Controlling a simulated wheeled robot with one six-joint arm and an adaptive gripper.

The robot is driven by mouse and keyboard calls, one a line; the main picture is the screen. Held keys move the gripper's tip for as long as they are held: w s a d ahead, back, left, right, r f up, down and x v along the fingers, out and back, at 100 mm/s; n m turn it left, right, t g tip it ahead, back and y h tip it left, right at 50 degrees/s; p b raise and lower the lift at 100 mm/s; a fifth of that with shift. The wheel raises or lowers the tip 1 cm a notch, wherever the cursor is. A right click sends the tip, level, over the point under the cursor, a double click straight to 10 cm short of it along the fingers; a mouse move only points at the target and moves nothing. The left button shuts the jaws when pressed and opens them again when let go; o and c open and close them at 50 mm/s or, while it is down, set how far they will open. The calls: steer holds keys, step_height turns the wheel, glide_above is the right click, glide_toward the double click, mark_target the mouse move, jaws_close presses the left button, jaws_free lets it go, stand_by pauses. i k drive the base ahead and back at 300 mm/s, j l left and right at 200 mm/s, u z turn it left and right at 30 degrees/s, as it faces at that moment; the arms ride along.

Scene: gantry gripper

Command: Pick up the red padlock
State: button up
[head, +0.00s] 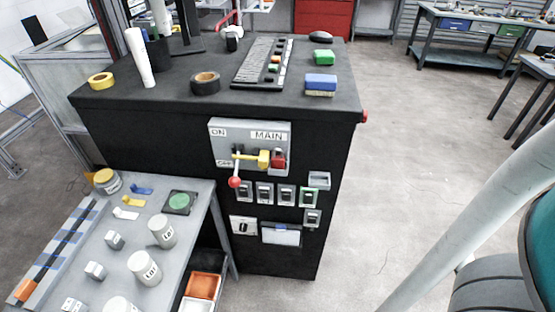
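The red padlock (279,157) is on the front of the black cabinet, on the grey ON/OFF MAIN switch panel (222,133). It sits at the right end of a yellow piece (263,158), touching it or hooked to it; I cannot tell which. A lever with a red ball end (235,182) hangs down at the left by the OFF mark. My gripper is not in view.
The black cabinet (270,255) carries a keyboard (262,64), tape rolls (206,82), and blue and green blocks (320,82). A grey side table (185,260) with white labelled cylinders stands front left.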

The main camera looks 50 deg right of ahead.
mark_target(278, 162)
steer(key=z, duration=0.25)
steer(key=j+z, duration=0.45)
steer(key=j, duration=0.15)
steer(key=k+j+z, duration=0.2)
steer(key=j+z, duration=0.3)
